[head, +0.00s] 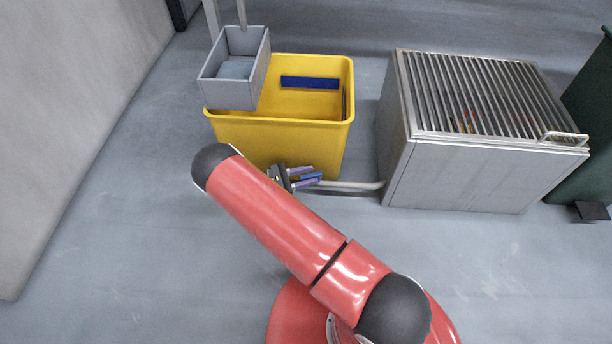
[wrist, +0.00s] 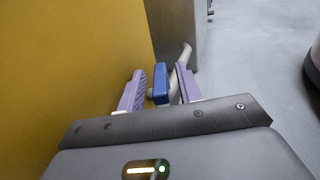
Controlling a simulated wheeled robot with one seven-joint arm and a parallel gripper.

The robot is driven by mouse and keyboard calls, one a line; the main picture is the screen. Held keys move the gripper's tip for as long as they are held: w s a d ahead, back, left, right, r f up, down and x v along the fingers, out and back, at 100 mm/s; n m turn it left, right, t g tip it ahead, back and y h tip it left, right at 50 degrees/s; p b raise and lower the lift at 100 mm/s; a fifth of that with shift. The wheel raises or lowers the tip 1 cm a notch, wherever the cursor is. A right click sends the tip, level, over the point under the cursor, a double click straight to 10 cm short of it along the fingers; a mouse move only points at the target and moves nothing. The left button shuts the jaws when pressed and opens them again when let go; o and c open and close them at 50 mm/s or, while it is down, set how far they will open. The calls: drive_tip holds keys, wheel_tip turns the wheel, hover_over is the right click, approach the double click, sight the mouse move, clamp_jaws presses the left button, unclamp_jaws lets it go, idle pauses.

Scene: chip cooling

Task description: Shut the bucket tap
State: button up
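The yellow bucket (head: 285,140) stands on the floor, left of the metal grated box. Its tap has a blue handle (wrist: 161,84), low on the bucket's front; it also shows in the head view (head: 311,176). My gripper (wrist: 158,88) is at the tap, its two purple fingers on either side of the blue handle; in the head view the gripper (head: 304,178) is partly hidden by my red arm. The fingers are apart, with a visible gap on each side of the handle. A pale pipe (wrist: 180,68) runs behind the handle towards the box; the tap's body is mostly hidden.
The metal box (head: 465,170) with a slatted top stands close right of the bucket. A grey tray (head: 233,92) hangs over the bucket's left rear corner. A dark green bin (head: 590,130) is at the far right. The floor in front is clear.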

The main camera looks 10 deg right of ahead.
drive_tip(key=a, duration=0.7)
drive_tip(key=shift+s+a, duration=0.2)
drive_tip(key=shift+a, duration=0.2)
drive_tip(key=shift+c, duration=0.2)
